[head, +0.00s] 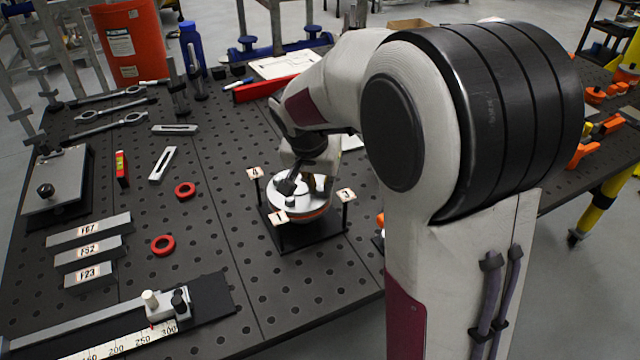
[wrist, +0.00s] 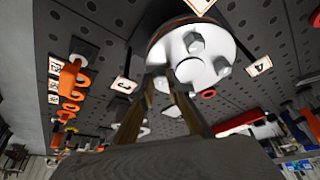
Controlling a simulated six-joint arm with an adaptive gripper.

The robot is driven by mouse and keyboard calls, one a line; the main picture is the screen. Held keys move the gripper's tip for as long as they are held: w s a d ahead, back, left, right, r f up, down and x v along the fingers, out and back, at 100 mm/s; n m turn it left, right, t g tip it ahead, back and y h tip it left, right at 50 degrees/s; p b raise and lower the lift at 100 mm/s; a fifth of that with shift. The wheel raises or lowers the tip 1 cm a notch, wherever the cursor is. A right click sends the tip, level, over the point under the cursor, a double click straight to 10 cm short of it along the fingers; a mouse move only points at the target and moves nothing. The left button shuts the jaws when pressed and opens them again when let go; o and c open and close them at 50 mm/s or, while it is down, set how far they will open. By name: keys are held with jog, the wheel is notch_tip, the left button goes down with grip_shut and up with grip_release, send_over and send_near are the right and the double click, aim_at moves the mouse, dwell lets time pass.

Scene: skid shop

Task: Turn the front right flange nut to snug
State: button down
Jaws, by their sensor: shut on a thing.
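The round white flange (head: 312,209) with an orange-brown band sits on a dark square base (head: 300,232) on the bench. Its pale face (wrist: 183,62) also shows in the wrist view, with several silver nuts, one a flange nut (wrist: 193,42) near the top. My gripper (head: 290,186) is down at the flange from above. In the wrist view its two fingers (wrist: 167,84) converge at the flange's edge. They are shut on a flange nut, which the fingertips largely hide. I cannot tell its tightness or position number from these views.
Numbered cards on posts surround the flange: card 1 (head: 278,217), card 3 (head: 346,195) and card 4 (head: 255,173). Red rings (head: 163,245), labelled grey blocks (head: 88,252) and a ruler fixture (head: 165,304) lie to the left. Bench between them is clear.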

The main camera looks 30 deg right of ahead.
jog(key=shift+w+a+m+g+h, duration=0.1)
jog(key=shift+m+g+h, duration=0.3)
jog(key=shift+m, duration=0.85)
jog(key=shift+w+m+g+h, duration=0.1)
jog(key=shift+m+g+h, duration=0.25)
jog(key=shift+m, duration=0.9)
jog(key=c, duration=2.2)
grip_release()
jog(key=shift+r, duration=0.1)
jog(key=shift+c, duration=0.2)
jog(key=shift+s, duration=0.1)
jog(key=shift+n+y, duration=0.25)
jog(key=shift+n, duration=0.15)
jog(key=shift+s+n+t+y, duration=0.1)
jog(key=shift+n+t+y, duration=0.25)
jog(key=shift+n, duration=0.75)
jog(key=shift+n+t+y, duration=0.15)
jog(key=shift+n+t, duration=0.25)
jog(key=shift+n, duration=0.7)
jog(key=shift+d+n+t+y, duration=0.2)
jog(key=shift+n+t+y, duration=0.1)
jog(key=shift+n, duration=0.7)
